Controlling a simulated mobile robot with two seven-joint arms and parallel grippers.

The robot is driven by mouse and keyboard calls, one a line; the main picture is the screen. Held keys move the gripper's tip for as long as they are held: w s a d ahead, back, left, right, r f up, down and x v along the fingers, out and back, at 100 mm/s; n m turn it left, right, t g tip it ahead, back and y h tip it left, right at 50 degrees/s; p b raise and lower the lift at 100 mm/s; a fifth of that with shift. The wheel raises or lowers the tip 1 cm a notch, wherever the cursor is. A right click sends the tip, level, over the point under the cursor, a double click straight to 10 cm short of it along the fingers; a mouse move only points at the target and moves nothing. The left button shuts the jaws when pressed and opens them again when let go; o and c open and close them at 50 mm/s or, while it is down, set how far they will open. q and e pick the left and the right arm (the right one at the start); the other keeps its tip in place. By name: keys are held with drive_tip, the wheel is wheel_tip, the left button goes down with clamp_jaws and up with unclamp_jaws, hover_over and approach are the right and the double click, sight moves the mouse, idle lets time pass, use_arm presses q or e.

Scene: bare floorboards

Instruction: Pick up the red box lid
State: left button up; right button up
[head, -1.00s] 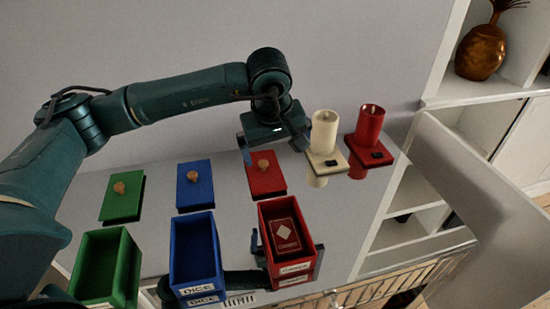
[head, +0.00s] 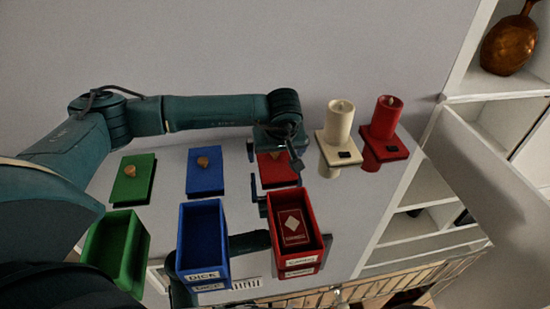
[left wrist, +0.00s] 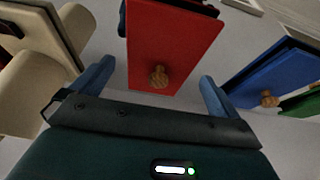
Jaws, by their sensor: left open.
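The red box lid (head: 277,168), a flat panel with a round wooden knob, lies behind the open red box (head: 311,250). My left gripper (head: 275,158) is over the lid and hides its knob in the head view. In the left wrist view, the red lid (left wrist: 172,40) is ahead, with its knob (left wrist: 159,77) between the two blue fingertips of the open gripper (left wrist: 153,84). Both fingers look clear of the knob. The red box holds a red card pack (head: 292,226). My right gripper does not show.
A blue lid (head: 205,178) and green lid (head: 133,184) lie to the left, behind a blue box (head: 203,235) and green box (head: 118,250). A cream candle (head: 339,122) and red candle (head: 386,117) stand close to the right. The tabletop is reflective.

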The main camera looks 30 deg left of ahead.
sight(275, 157)
use_arm(q)
drive_tip(key=shift+x, duration=1.05)
drive_tip(key=c, duration=0.9)
